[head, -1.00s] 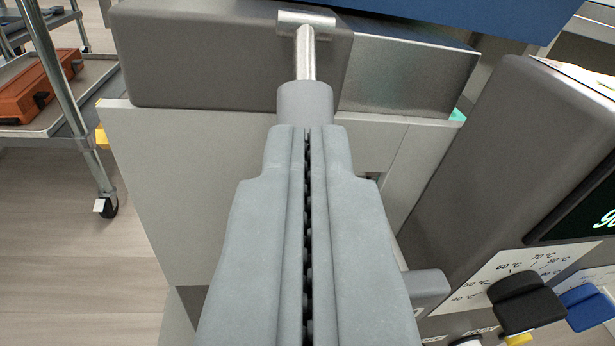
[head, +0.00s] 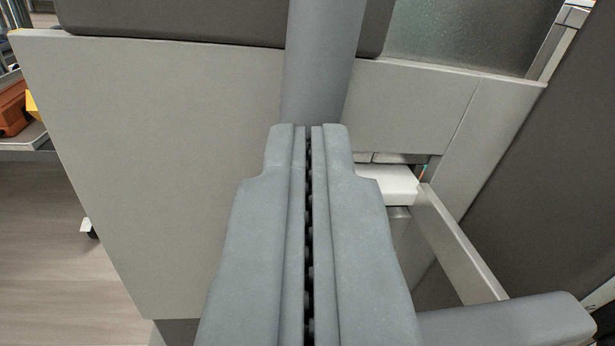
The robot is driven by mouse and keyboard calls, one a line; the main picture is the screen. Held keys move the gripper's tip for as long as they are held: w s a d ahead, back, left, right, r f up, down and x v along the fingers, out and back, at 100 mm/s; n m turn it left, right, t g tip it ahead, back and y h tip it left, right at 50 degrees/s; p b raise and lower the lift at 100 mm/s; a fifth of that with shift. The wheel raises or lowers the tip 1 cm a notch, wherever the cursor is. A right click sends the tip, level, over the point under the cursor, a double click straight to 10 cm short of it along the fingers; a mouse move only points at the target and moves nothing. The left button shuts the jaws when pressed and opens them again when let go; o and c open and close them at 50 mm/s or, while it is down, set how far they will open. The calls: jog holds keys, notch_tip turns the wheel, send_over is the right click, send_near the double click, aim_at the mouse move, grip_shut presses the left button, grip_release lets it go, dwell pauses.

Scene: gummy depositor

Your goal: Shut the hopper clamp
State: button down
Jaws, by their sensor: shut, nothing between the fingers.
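My gripper (head: 309,128) is shut and empty, its two grey fingers pressed together in the middle of the view. A thick grey rounded handle (head: 322,60), which looks like the hopper clamp's lever, rises just beyond the fingertips and runs out of the top of the view. Its lower end is hidden behind my fingers. I cannot tell whether the fingertips touch it. The clamp's metal rod and top are out of view. Behind the handle is the dark grey rounded hopper body (head: 170,18) above a flat light grey panel (head: 160,130).
A dark machine housing (head: 560,170) slopes up at the right. A white block (head: 392,185) and a pale rail (head: 460,245) sit right of my fingers. A grey bar (head: 510,325) lies at lower right. A cart with an orange case (head: 12,110) stands far left.

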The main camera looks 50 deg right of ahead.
jog(key=shift+w+d+f, duration=0.15)
jog(key=shift+w+d, duration=0.1)
jog(key=shift+w, duration=0.05)
dwell(0.5)
